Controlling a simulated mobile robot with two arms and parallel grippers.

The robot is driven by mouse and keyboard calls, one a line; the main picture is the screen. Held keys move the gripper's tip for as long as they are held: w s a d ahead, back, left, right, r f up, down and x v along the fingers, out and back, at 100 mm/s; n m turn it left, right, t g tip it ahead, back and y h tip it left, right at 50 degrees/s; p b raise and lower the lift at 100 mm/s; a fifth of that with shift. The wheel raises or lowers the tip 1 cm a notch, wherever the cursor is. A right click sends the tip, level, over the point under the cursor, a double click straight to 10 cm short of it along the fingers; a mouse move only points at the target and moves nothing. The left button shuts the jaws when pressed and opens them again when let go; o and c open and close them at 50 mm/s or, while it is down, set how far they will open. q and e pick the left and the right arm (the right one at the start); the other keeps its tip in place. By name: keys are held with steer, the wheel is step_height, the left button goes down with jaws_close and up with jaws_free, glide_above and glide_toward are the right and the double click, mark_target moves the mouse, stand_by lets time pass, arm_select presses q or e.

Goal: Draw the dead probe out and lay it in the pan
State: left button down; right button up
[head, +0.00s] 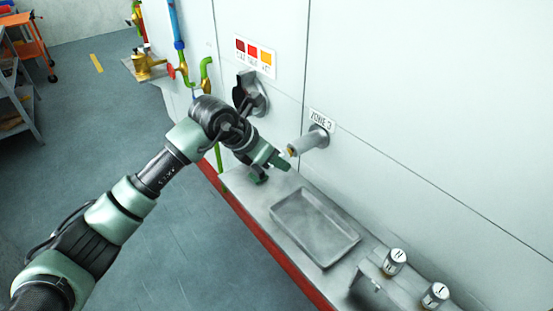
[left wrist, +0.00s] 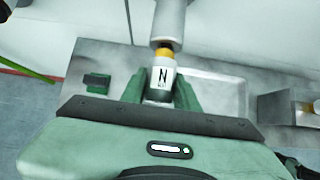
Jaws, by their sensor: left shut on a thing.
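My left gripper (head: 278,161) is at the mouth of the grey wall tube (head: 312,140) under the "ZONE 3" label. In the left wrist view, its two green fingers (left wrist: 160,92) are shut on a probe (left wrist: 161,76) with a white body marked "N" and an orange band. The probe lines up with the tube (left wrist: 169,20), its orange end at the dark mouth; I cannot tell how far it reaches inside. The shallow metal pan (head: 335,253) lies on the shelf below and to the right, and is empty. My right gripper is in neither view.
Two probes, marked "H" (head: 396,257) and apparently "I" (head: 436,293), stand in a metal holder right of the pan. A dark fitting (head: 247,92) and colour label (head: 255,56) are on the wall. The shelf has a red edge.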

arm_select(q)
steer(key=shift+a, duration=0.15)
steer(key=s+a+b, duration=0.2)
steer(key=s+a, duration=0.5)
steer(key=a, duration=0.2)
steer(key=shift+s+a+f, duration=0.2)
steer(key=shift+a+f, duration=0.1)
steer(key=shift+a, duration=0.1)
stand_by(1.5)
